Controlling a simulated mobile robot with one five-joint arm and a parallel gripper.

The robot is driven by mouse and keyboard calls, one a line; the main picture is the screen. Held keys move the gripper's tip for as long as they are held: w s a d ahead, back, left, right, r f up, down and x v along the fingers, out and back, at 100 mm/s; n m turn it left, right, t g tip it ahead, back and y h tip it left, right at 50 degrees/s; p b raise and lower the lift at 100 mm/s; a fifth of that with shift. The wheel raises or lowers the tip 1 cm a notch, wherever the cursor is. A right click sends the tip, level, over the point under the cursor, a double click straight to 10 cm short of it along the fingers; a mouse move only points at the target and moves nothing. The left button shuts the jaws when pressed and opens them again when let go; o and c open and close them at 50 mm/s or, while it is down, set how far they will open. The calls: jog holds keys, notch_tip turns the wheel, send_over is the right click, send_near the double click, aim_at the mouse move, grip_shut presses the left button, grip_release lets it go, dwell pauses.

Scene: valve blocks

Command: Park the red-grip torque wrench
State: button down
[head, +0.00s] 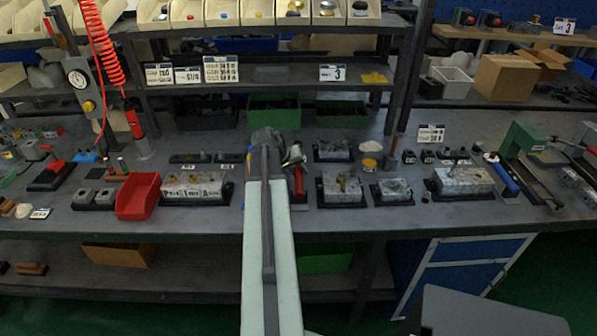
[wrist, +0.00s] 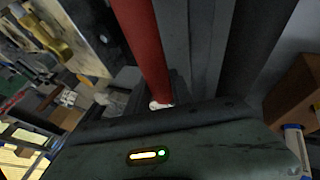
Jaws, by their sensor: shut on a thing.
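My gripper (head: 291,156) is over the middle of the bench, partly hidden behind my own arm in the head view. It is shut on the red-grip torque wrench, whose red grip (wrist: 146,45) runs between the dark fingers in the wrist view and ends in a pale tip. In the head view a narrow red piece (head: 299,181), apparently this grip, shows just right of my arm. The wrench's head and the exact contact are hidden. I cannot tell whether the wrench touches the bench.
Valve blocks stand on the bench: a labelled one (head: 193,187) to the left, others (head: 342,188) (head: 463,181) to the right. A red bin (head: 138,196) is left. A red tool (head: 134,122) hangs from a coiled hose. A blue-grip tool (head: 503,178) lies right.

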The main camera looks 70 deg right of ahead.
jog(key=shift+f, duration=0.25)
jog(key=c, duration=1)
grip_release()
jog(key=shift+r, duration=0.1)
jog(key=shift+c, duration=0.2)
jog(key=p+v, duration=0.6)
jog(key=v, duration=0.1)
jog(key=shift+w+a+r, duration=0.2)
jog(key=shift+r, duration=0.1)
